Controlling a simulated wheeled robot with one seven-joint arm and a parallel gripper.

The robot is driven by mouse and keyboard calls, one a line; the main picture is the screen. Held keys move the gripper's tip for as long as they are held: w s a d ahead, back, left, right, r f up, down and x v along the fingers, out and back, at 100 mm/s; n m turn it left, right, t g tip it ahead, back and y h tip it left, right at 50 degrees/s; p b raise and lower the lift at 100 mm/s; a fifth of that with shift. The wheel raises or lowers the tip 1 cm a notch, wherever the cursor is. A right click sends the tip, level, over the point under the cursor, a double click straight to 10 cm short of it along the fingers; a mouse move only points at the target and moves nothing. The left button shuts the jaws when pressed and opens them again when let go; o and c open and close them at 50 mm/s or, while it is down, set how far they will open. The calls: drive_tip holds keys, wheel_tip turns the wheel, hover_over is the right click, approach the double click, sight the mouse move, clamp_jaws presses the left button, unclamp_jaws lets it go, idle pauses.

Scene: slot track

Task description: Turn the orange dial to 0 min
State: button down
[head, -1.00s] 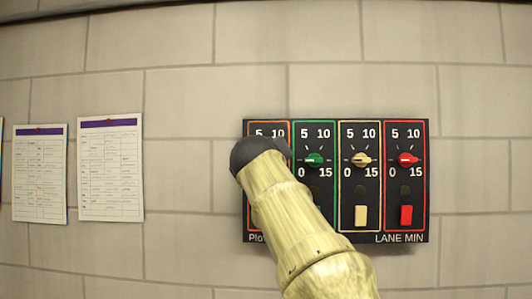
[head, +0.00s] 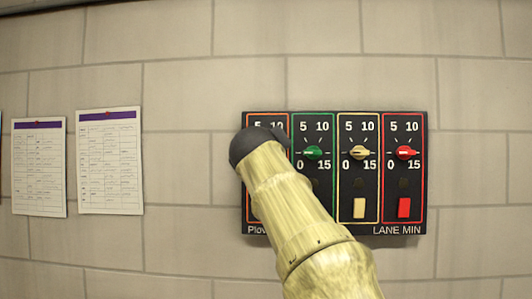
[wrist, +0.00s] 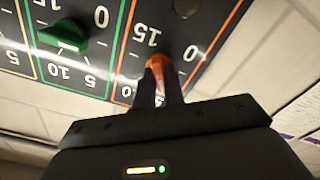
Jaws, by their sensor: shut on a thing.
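The orange dial (wrist: 167,66) shows in the wrist view, in the orange-framed column of the dark panel (head: 400,231). My gripper (wrist: 162,82) is shut on it, the dark fingers covering much of it. The wrist view is turned over; 15 (wrist: 147,36) and 0 (wrist: 190,53) show near the dial, with 5 and 10 partly hidden by the fingers. I cannot tell which mark the dial points to. In the head view my arm hides the orange dial and my fingertips; only the top and lower left of that column show.
To the right of the orange column are a green dial (head: 313,153), a cream dial (head: 360,153) and a red dial (head: 405,153). Cream and red switches (head: 404,207) sit below the last two. Two paper sheets (head: 109,160) hang on the block wall at left, with bare wall between.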

drive_tip(key=n, duration=1)
drive_tip(key=shift+a+f+n, duration=0.1)
drive_tip(key=shift+f+n, duration=0.2)
drive_tip(key=shift+n, duration=0.1)
idle(0.3)
drive_tip(key=c, duration=1.5)
unclamp_jaws()
drive_tip(key=shift+r, duration=0.1)
